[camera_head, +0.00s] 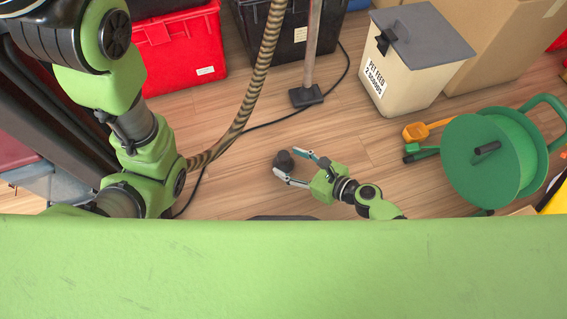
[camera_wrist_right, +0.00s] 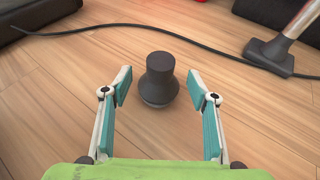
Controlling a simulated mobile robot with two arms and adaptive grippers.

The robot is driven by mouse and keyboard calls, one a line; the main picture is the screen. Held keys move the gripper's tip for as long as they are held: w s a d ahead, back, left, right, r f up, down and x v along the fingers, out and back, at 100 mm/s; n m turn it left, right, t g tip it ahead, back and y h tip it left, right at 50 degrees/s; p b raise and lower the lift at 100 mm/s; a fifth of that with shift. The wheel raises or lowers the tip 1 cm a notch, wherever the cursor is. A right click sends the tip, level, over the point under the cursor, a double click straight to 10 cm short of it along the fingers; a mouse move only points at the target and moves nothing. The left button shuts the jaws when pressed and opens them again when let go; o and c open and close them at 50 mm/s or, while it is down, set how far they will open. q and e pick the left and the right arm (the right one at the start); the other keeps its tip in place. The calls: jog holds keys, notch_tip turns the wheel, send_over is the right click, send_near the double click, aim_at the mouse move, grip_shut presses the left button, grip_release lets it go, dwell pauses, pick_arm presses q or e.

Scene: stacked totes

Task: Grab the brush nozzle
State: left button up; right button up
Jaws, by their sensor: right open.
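The brush nozzle (camera_wrist_right: 158,80) is a small dark grey piece with a round top and a wider, flared base. It stands upright on the wooden floor. In the head view the nozzle (camera_head: 284,160) is at the tips of my right gripper (camera_head: 302,168). My right gripper (camera_wrist_right: 166,92) is open in the right wrist view, with one teal-padded finger to each side of the nozzle. There is a gap between each finger and the nozzle, and nothing is held. My left gripper is not in view; only green links of an arm show at the left.
A vacuum floor head (camera_head: 306,95) on a metal tube stands behind the nozzle. A dark cable (camera_wrist_right: 120,26) runs across the floor behind it. A green reel (camera_head: 485,160), an orange scoop (camera_head: 418,131), a pet feed bin (camera_head: 405,80) and a red tote (camera_head: 180,60) surround the free floor.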

aim_at(288, 162)
jog(key=shift+b+x, duration=0.35)
jog(key=shift+x, duration=1.15)
jog(key=c, duration=1.3)
jog(key=shift+s+f, duration=0.1)
jog(key=shift+d, duration=0.1)
